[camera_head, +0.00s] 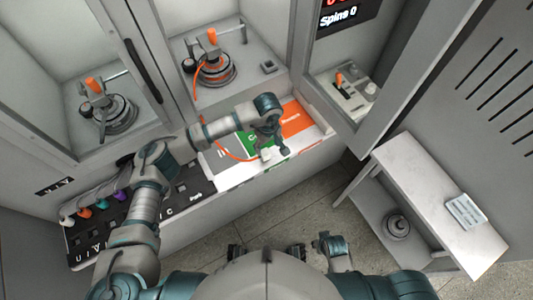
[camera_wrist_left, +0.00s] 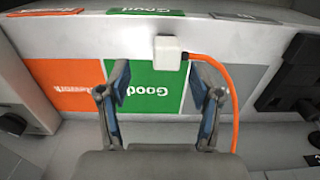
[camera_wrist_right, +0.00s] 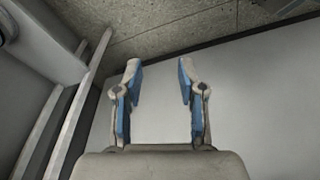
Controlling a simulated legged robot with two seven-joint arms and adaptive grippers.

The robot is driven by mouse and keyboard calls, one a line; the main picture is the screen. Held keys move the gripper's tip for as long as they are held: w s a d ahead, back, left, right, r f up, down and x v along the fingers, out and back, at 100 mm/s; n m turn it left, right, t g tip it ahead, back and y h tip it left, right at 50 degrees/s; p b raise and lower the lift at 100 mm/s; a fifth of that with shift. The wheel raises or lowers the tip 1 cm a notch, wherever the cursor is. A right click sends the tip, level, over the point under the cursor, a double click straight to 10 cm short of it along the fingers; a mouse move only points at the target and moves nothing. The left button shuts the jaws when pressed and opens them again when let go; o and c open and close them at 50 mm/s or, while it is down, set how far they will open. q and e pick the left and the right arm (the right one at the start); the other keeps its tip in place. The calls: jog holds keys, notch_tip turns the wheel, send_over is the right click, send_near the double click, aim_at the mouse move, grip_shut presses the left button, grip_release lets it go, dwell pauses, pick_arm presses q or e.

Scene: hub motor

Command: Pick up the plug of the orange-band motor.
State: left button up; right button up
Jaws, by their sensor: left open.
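The orange-band motor (camera_head: 215,68) sits in the middle compartment, with an orange cable running down from it to the front ledge. Its white plug (camera_head: 266,155) is at the ledge by the green Good panel. In the left wrist view the plug (camera_wrist_left: 168,52), with the orange cable (camera_wrist_left: 232,95) leaving its right side, shows just beyond my fingertips. My left gripper (camera_head: 270,150) is open over the plug, which lies in line with the gap between its fingers (camera_wrist_left: 160,75). I cannot tell whether they touch it. My right gripper (camera_wrist_right: 160,66) is open and empty.
Another motor (camera_head: 108,112) stands in the left compartment behind a door frame. A white shelf (camera_head: 425,195) with a round part (camera_head: 397,226) inside stands at right. Colored knobs (camera_head: 102,203) line the panel at left. The floor (camera_head: 285,215) in front is clear.

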aim_at(265, 152)
pick_arm(q)
jog(key=shift+f, duration=0.65)
jog(key=shift+s+a+f, duration=0.2)
jog(key=shift+a+f, duration=0.1)
jog(key=shift+f, duration=0.2)
jog(key=f, duration=0.4)
jog(key=shift+w+a, duration=0.1)
jog(key=shift+a, duration=0.2)
jog(key=shift+d+f, duration=0.15)
jog(key=shift+f, duration=0.3)
jog(key=shift+d, duration=0.15)
pick_arm(e)
jog(key=shift+a+r, duration=0.15)
jog(key=shift+r, duration=0.65)
pick_arm(q)
jog(key=c, duration=1.1)
jog(key=shift+a, duration=0.2)
grip_shut()
pick_arm(e)
jog(key=shift+a+f, duration=0.1)
jog(key=shift+f, duration=0.1)
pick_arm(q)
jog(key=shift+r, duration=0.1)
